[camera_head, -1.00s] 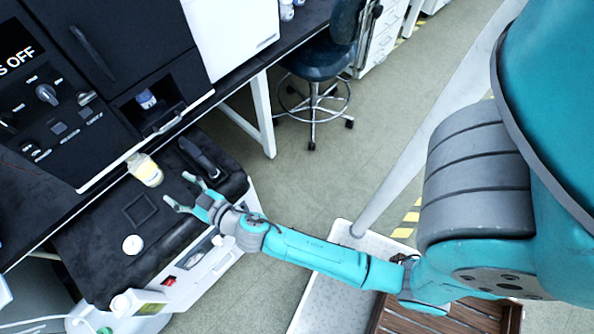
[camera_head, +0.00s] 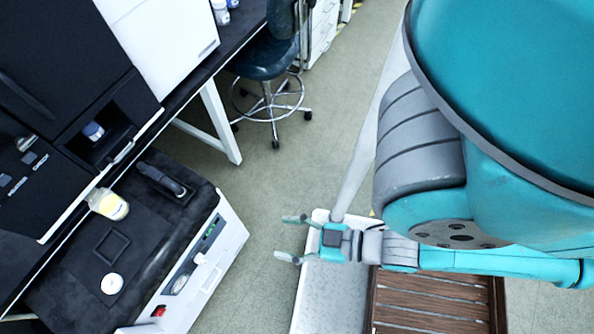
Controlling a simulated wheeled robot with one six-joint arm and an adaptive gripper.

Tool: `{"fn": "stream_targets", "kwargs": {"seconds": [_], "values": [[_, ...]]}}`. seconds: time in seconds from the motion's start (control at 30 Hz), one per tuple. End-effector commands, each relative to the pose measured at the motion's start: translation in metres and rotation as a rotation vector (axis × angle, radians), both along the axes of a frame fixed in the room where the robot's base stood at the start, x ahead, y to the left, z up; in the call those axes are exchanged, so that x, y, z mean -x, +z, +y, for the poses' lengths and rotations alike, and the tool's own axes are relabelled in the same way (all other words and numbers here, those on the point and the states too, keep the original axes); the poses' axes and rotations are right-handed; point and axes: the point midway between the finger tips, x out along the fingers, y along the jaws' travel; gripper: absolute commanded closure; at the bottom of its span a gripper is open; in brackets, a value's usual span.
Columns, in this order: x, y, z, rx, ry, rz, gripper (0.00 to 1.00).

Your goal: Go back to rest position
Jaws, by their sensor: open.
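My gripper (camera_head: 291,239) is open and empty, with its two fingers pointing left. It is over the floor gap between the white instrument and my own base, apart from every object. A round white cap or lid (camera_head: 111,284) lies on the black top of the low instrument (camera_head: 170,240), near a square recess.
A tall black and white instrument (camera_head: 60,70) stands at the upper left, with a blue-capped bottle (camera_head: 93,131) in its recess. A blue stool (camera_head: 268,55) and white drawers (camera_head: 320,25) are at the top. The floor (camera_head: 262,185) between is clear.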

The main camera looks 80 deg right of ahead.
Motion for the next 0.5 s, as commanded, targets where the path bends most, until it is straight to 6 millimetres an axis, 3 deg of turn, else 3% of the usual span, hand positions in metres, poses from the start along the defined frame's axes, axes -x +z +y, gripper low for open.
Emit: {"fn": "stream_targets", "kwargs": {"seconds": [0.2, 0.5], "values": [[0.018, 0.019, -0.003, 0.001, -0.018, 0.009, 0.34], [0.019, 0.020, -0.003, 0.002, -0.019, 0.008, 0.34]]}}
